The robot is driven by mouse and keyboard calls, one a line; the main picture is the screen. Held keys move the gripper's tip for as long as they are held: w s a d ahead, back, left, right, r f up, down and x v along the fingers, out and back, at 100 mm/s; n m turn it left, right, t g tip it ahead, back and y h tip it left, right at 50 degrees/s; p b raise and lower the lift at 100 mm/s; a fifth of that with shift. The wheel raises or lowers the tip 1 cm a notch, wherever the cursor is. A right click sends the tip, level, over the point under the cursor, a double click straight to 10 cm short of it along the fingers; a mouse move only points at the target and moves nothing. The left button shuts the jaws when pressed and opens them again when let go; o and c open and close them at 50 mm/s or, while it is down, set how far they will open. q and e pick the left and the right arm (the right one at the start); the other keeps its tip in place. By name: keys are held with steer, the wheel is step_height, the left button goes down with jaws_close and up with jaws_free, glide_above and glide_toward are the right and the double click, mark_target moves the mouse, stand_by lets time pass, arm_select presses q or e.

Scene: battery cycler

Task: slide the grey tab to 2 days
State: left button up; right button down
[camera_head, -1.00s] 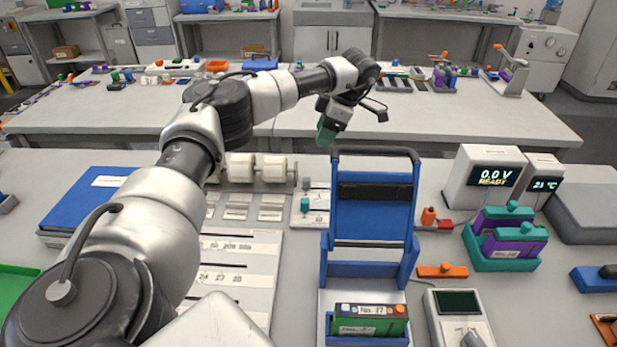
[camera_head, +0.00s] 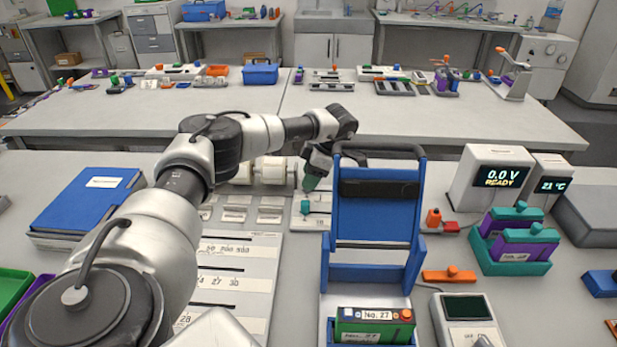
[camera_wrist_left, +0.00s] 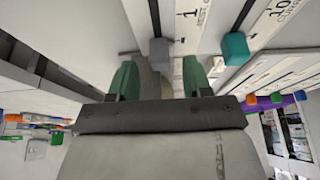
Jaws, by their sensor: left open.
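The grey tab (camera_wrist_left: 159,50) sits on a slot in a pale panel, close to a printed "1" in the wrist view. My left gripper (camera_wrist_left: 160,78) is open, with its two green fingers apart. The tab shows in line with the gap between the fingertips; I cannot tell whether it is inside the gap. In the head view my left gripper (camera_head: 311,184) is over the small slider panel (camera_head: 318,222) and hides the grey tab. A teal tab (camera_wrist_left: 235,48) sits on the neighbouring slot, and it also shows in the head view (camera_head: 305,207). My right gripper is not in view.
A blue upright frame (camera_head: 375,215) stands close to the right of the panel. White rollers (camera_head: 273,171) stand just left of the gripper. A large slotted board (camera_head: 240,265) lies at the front left.

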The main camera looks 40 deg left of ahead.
arm_select(q)
steer(key=shift+x, duration=0.8)
jaws_close()
steer(key=shift+d, duration=0.1)
